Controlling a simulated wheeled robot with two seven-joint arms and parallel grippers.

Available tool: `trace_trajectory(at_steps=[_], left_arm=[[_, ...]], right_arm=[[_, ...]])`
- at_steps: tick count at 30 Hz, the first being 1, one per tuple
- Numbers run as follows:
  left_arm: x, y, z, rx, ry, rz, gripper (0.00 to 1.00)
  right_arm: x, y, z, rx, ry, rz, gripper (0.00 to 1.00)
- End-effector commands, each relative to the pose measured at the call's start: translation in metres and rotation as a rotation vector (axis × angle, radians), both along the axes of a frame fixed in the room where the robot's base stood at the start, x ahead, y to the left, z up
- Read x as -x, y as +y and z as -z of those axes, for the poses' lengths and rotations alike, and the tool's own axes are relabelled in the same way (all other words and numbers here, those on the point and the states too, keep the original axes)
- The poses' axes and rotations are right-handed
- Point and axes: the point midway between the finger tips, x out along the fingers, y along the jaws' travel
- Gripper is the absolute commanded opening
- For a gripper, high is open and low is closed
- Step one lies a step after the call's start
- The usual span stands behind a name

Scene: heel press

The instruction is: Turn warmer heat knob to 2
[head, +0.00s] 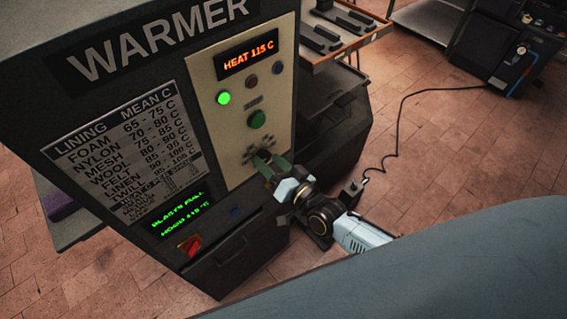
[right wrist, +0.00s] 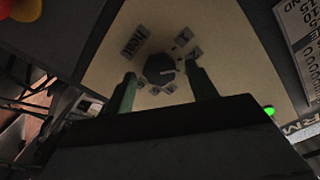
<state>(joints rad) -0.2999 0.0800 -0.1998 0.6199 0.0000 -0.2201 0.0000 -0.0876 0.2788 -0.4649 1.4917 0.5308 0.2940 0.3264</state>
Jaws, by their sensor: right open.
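The warmer (head: 130,110) is a dark cabinet with a cream control panel (head: 228,140). Its orange display (head: 247,59) reads HEAT 115 C. The dark heat knob (right wrist: 160,68) shows in the right wrist view, ringed by small label plates; its setting is too small to read. In the head view the gripper largely covers it. My right gripper (head: 265,162) is at the lower part of the panel. It is open, with one green finger on each side of the knob in the right wrist view (right wrist: 162,78); I cannot tell whether they touch it. My left gripper is not in view.
A lit green lamp (head: 223,98) and a green button (head: 257,119) sit above the knob. A lining temperature chart (head: 125,150), a green text display (head: 180,213) and a red switch (head: 190,245) are to the left. A drawer handle (head: 231,252) is below.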

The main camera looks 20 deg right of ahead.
Motion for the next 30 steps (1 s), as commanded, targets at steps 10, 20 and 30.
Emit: trace_trajectory(at_steps=[10, 20, 30], left_arm=[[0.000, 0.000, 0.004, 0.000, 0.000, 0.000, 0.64], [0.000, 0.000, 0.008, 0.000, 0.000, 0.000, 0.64], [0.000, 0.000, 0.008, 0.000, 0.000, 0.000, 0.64]], right_arm=[[0.063, -0.023, 0.003, 0.002, 0.005, -0.001, 0.57], [0.114, -0.042, 0.001, 0.002, 0.003, 0.000, 0.57], [0.123, -0.045, 0.000, 0.001, 0.000, 0.001, 0.57]])
